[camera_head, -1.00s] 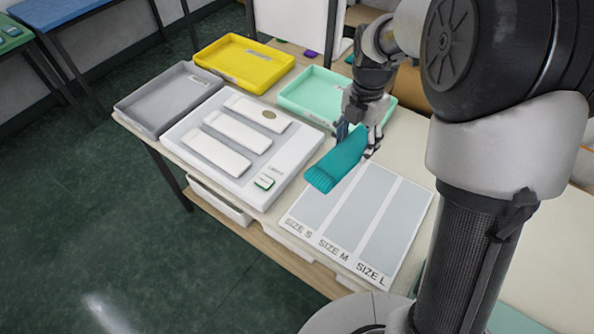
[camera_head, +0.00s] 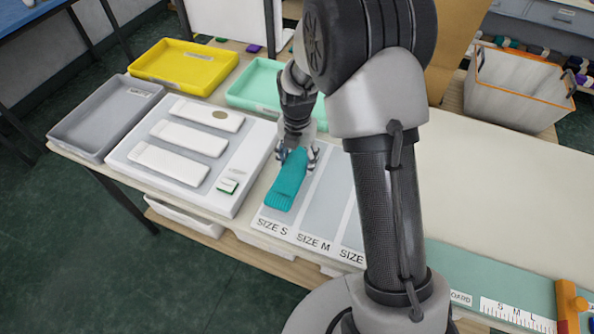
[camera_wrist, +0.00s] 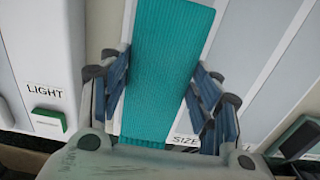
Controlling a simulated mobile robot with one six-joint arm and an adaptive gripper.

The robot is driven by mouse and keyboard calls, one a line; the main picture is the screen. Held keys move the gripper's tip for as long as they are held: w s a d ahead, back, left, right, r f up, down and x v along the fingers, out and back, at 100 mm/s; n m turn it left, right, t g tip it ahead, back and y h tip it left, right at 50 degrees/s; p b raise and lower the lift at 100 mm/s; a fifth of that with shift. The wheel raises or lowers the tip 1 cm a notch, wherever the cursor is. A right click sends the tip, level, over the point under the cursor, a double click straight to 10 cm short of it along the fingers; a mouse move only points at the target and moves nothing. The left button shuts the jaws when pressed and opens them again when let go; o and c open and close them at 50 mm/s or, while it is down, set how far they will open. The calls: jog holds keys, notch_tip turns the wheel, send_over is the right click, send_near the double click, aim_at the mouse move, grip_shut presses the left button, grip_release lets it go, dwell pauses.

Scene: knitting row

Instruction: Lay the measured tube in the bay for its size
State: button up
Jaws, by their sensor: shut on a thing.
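The tube (camera_head: 287,180) is a teal ribbed knit piece. My gripper (camera_head: 297,156) is shut on it near its far end. The tube lies lengthwise along the SIZE S bay (camera_head: 272,226), the leftmost grey strip of the sizing board. I cannot tell whether it touches the bay. The SIZE M bay (camera_head: 320,212) and the partly hidden SIZE L bay (camera_head: 350,238) are empty where visible. In the wrist view the tube (camera_wrist: 165,70) runs between the blue fingers (camera_wrist: 160,95), with part of a SIZE label (camera_wrist: 185,140) beside its end.
A white light board (camera_head: 248,172) with several white forms is close on the left. A ruler board (camera_head: 465,280) lies right. My arm hides part of the table.

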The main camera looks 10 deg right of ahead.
aim_at(297, 169)
jog(key=shift+f+b, duration=0.6)
jog(key=shift+f, duration=1.6)
jog(key=shift+f, duration=0.2)
jog(key=o, duration=0.9)
jog(key=shift+r, duration=0.2)
